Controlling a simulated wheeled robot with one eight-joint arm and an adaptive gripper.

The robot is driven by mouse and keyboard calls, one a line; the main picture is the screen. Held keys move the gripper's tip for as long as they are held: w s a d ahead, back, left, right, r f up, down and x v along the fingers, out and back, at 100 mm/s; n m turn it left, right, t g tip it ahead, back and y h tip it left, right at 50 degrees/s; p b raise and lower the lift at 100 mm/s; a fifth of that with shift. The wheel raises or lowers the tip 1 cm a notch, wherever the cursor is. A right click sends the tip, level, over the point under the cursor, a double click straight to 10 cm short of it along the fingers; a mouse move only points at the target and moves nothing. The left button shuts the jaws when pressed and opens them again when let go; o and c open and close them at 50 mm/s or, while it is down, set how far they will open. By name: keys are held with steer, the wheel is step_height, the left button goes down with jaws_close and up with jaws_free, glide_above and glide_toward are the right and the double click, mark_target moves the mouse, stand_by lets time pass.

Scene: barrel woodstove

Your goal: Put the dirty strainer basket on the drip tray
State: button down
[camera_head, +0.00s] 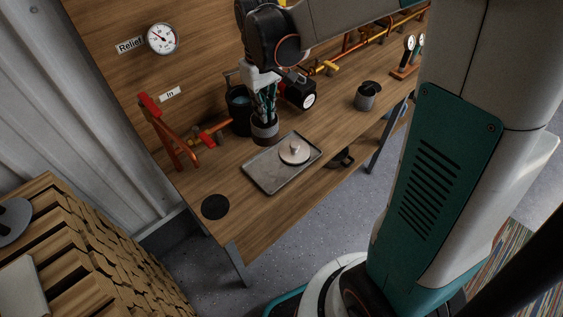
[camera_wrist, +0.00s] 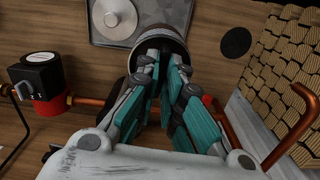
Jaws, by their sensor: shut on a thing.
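My gripper (camera_head: 265,112) is shut on a small grey cylindrical basket with a dark lower part, which I take to be the strainer basket (camera_head: 265,130). The basket is upright, just behind the left rear of the drip tray (camera_head: 262,178); I cannot tell whether it touches the bench. In the wrist view the fingers (camera_wrist: 163,68) reach to the basket's rim (camera_wrist: 150,33), and its inside looks dark. The grey metal tray also shows in the wrist view (camera_wrist: 165,10). A round metal cover with a knob (camera_head: 294,152) lies on its right part; the left part is bare.
A dark bucket (camera_head: 238,118) stands close behind my gripper. Red valve handles and a pipe (camera_head: 170,135) are at the left. A black disc (camera_head: 215,207) lies on the front left bench. Another grey cup (camera_head: 366,97) stands at right. Stacked wood (camera_head: 85,255) is at lower left.

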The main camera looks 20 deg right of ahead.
steer(key=r, duration=0.2)
steer(key=s+r+n, duration=0.1)
steer(key=shift+s+d+r, duration=0.1)
steer(key=shift+r, duration=0.25)
step_height(320, 180, down, 20)
steer(key=b, duration=0.7)
steer(key=shift+r, duration=0.25)
steer(key=shift+f, duration=0.15)
steer(key=c, duration=1.7)
jaws_free()
